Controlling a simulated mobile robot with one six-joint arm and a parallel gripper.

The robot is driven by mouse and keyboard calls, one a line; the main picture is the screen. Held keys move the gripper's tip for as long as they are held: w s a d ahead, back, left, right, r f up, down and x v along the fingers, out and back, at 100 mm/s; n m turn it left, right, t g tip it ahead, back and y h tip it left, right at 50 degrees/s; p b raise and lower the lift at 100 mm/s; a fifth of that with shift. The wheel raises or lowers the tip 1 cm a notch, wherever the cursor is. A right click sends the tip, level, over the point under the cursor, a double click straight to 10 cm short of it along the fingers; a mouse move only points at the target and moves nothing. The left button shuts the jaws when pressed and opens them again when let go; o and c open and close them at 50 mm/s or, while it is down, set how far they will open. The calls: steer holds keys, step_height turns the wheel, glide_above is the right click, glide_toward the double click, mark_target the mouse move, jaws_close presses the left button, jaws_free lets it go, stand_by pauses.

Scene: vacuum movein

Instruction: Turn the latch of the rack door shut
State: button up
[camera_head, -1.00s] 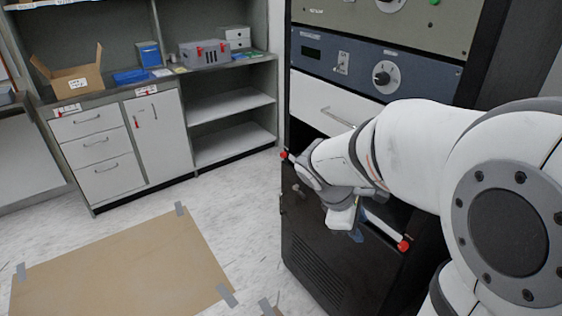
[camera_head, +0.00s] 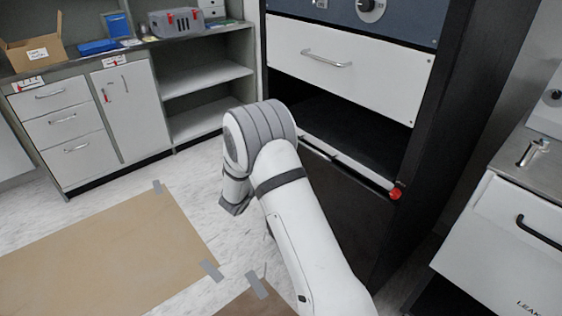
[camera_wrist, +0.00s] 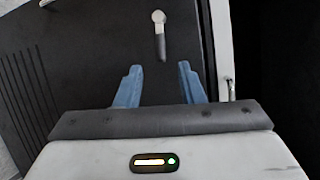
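The dark rack door (camera_wrist: 85,55) fills the left and middle of the wrist view, with vent slots at far left. It also shows in the head view (camera_head: 345,210), partly behind my arm. The latch (camera_wrist: 161,44) has a pale round pivot and a short grey lever hanging down in the picture. My gripper (camera_wrist: 159,68) is open, its two blue fingers apart and empty. The lever's free end appears just ahead of the gap between the fingertips; I cannot tell the depth between them. In the head view my arm hides the latch and fingers.
A white bar (camera_head: 350,170) with a red end (camera_head: 395,194) runs along the door's top, below a dark open bay (camera_head: 340,110). A white drawer (camera_head: 350,65) is above. Cabinets (camera_head: 64,125) stand left, a worktop (camera_head: 535,170) right. Brown floor sheet (camera_head: 100,250) lies left.

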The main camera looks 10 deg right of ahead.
steer(key=x, duration=0.7)
steer(key=shift+w+d+b, duration=0.2)
steer(key=shift+w+b, duration=0.05)
steer(key=shift+b, duration=0.2)
steer(key=shift+c, duration=0.3)
jaws_close()
